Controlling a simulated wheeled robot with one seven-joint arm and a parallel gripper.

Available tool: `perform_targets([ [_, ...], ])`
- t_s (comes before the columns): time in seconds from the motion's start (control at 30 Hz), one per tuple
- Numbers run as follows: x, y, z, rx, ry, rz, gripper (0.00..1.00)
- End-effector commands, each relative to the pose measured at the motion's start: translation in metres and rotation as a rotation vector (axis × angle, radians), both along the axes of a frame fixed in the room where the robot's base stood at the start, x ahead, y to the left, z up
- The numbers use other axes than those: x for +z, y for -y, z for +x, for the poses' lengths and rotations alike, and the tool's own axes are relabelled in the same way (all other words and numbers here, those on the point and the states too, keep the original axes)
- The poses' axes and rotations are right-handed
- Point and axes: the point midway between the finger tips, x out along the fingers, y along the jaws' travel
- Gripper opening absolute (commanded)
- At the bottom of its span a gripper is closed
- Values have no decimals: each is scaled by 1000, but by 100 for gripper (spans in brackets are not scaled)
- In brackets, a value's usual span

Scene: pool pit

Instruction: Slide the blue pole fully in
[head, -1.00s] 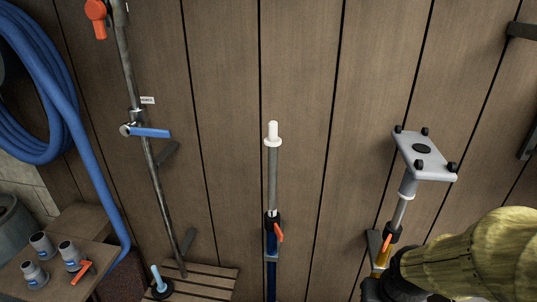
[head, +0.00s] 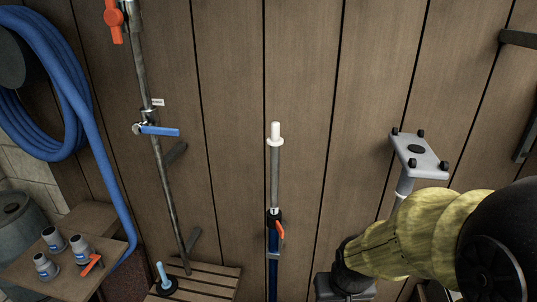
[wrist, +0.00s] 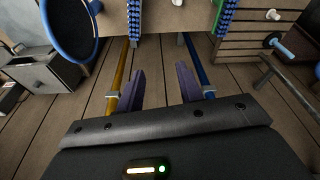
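The blue pole (head: 272,265) stands upright against the plank wall in the head view. A grey inner tube (head: 274,180) with a white tip (head: 275,132) extends well out of its top. An orange clamp lever (head: 281,230) sits at the joint. My gripper (wrist: 159,68) is open and empty, with its two purple fingers apart. In the wrist view the blue pole (wrist: 196,65) runs just outside the right finger, and a yellow pole (wrist: 121,82) runs outside the left one. In the head view my gripper's dark body is low, right of the blue pole.
A grey head plate (head: 420,155) on a pole stands at the right, partly behind my arm. At the left are a pipe with a blue lever (head: 158,131), a coiled blue hose (head: 85,115) and a side table (head: 30,265) with grey fittings. Wall between the poles is clear.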

Motion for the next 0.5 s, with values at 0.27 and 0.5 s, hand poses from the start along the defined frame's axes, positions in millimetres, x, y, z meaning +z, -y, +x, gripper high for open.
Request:
perform_targets([
  [0.27,2,4,10,-3,44,-11,42],
  [0.5,32,28,77,9,384,-57,42],
])
